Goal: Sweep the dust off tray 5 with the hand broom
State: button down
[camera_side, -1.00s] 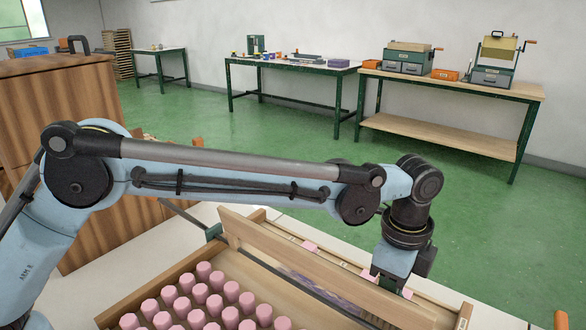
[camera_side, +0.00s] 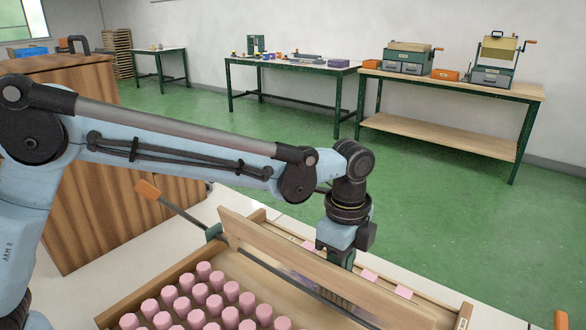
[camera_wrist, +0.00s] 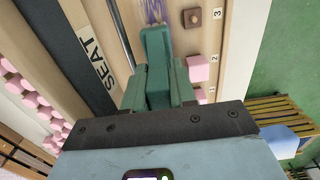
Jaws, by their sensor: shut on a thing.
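My gripper (camera_wrist: 156,70) has its green fingers close together in the wrist view.
A raised wooden board (camera_side: 270,245) and a dark rod with an orange handle (camera_side: 147,190) cross the box. Pink pegs (camera_side: 215,300) stand in rows in front. Pink blocks (camera_wrist: 200,68) and a brown knobbed block (camera_wrist: 193,18) line the numbered strip. Benches stand well behind.

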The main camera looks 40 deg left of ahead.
jog(key=shift+a, duration=6.9)
jog(key=shift+d, duration=12.2)
notch_tip(320, 180, up, 8)
jog(key=shift+a+f, duration=0.15)
